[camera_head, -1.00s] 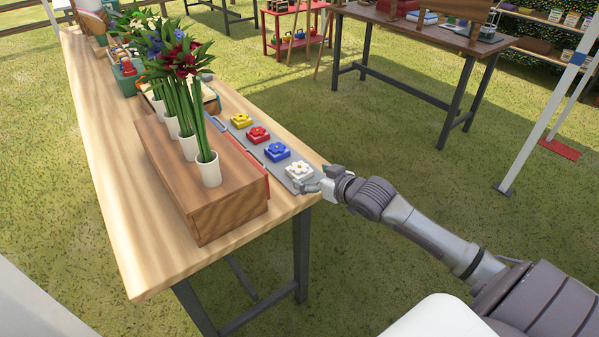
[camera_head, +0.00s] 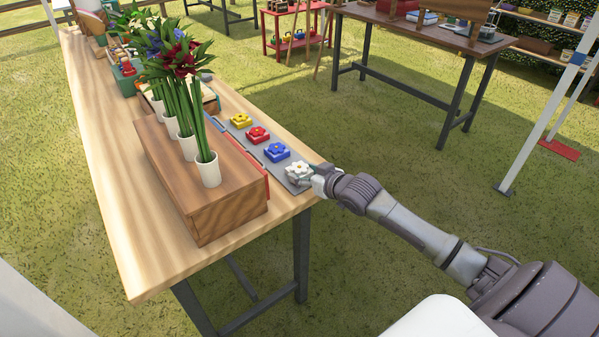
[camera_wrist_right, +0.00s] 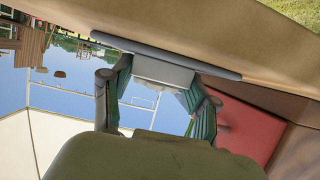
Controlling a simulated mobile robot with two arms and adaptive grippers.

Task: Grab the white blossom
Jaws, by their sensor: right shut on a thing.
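The white blossom (camera_head: 298,169) is a flower on a square base at the near end of the grey tray (camera_head: 231,127). My right gripper (camera_head: 309,181) reaches in from the right, low at the tray's edge, and is shut on the blossom. In the right wrist view, the two fingers (camera_wrist_right: 158,88) are on either side of the pale block-like base (camera_wrist_right: 163,71). Whether the base still touches the tray is hard to tell. My left gripper is in neither view.
Blue (camera_head: 277,152), red (camera_head: 257,135) and yellow (camera_head: 240,120) blossoms sit in a row behind the white one. A wooden box (camera_head: 228,207) with flower vases stands left of the tray on the table (camera_head: 143,258).

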